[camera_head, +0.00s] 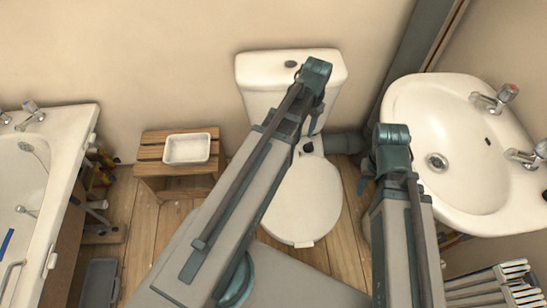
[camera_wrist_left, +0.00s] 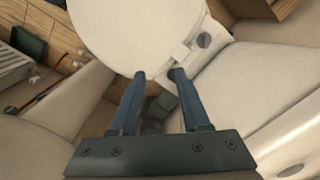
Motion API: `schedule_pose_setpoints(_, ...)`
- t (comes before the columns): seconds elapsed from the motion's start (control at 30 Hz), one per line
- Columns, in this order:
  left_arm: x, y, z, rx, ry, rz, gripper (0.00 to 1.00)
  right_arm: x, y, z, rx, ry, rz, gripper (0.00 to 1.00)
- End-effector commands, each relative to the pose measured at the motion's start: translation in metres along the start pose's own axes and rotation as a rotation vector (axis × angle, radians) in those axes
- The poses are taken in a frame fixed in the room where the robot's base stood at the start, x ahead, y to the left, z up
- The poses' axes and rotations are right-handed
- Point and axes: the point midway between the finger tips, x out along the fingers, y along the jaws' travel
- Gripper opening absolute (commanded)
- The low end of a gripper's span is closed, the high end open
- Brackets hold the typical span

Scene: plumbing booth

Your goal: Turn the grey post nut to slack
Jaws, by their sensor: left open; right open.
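The toilet seat lid (camera_head: 302,205) is down, and the white cistern (camera_head: 250,75) stands behind it. At the hinge, the left wrist view shows a round grey cap (camera_wrist_left: 204,40) and a darker post top (camera_wrist_left: 178,75). I cannot tell for certain which is the grey post nut. My left gripper (camera_wrist_left: 157,75) is open, with its right fingertip close to the darker post; contact is unclear. In the head view my left gripper (camera_head: 311,126) hangs beside the hinge, partly hidden by its arm. My right gripper (camera_head: 364,182) is open, right of the lid.
A grey waste pipe (camera_head: 343,143) runs right of the toilet. A washbasin (camera_head: 455,165) stands at the right. A wooden stool (camera_head: 150,152) with a white tray (camera_head: 168,149) stands left, beside the bathtub (camera_head: 85,125). A radiator (camera_head: 500,285) is at lower right.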

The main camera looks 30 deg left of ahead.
Motion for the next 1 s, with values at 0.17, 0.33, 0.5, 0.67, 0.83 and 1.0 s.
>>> schedule_pose_setpoints(0.17,0.079,-0.073,-0.019,-0.027,0.014,0.015,0.46,0.076,-0.007,-0.004,0.0,0.0,0.001,0.5)
schedule_pose_setpoints(0.33,0.114,-0.119,-0.022,-0.036,0.026,0.025,0.46,0.109,-0.01,-0.006,-0.001,0.0,0.001,0.5)
schedule_pose_setpoints(0.5,0.128,-0.143,-0.021,-0.039,0.032,0.028,0.46,0.122,-0.012,-0.007,-0.001,0.0,0.001,0.5)
schedule_pose_setpoints(0.67,0.129,-0.148,-0.02,-0.039,0.034,0.029,0.46,0.123,-0.012,-0.007,-0.001,0.0,0.001,0.5)
schedule_pose_setpoints(0.83,0.13,-0.148,-0.02,-0.039,0.034,0.029,0.46,0.125,-0.012,-0.007,-0.001,0.0,0.002,0.5)
schedule_pose_setpoints(1.0,0.141,-0.149,-0.019,-0.04,0.034,0.029,0.46,0.135,-0.013,-0.008,-0.001,0.0,0.003,0.5)
